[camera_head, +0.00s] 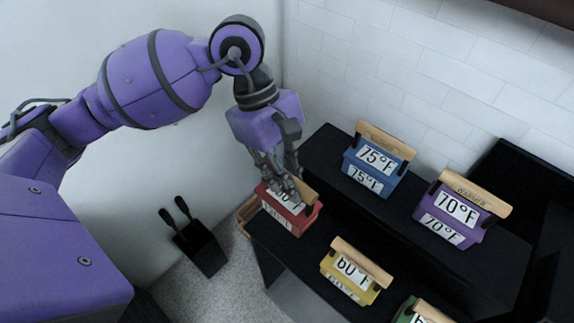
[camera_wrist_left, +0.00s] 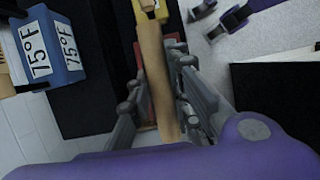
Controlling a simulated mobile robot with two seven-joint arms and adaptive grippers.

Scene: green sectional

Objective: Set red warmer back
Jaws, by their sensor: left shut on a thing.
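The red warmer (camera_head: 289,213) has a wooden handle and a white label. It is at the left end of the black stand's lower front step; I cannot tell whether it touches the step. My left gripper (camera_head: 287,186) comes down from above and is shut on its handle, hiding part of the label. In the left wrist view the wooden handle (camera_wrist_left: 157,80) runs between the fingers (camera_wrist_left: 158,112), and only slivers of the red body show.
The black stand (camera_head: 325,150) has two steps. A blue warmer (camera_head: 374,163) and a purple warmer (camera_head: 447,215) sit on the upper step. A yellow warmer (camera_head: 350,277) and a partly cut-off green one (camera_head: 420,314) are in front.

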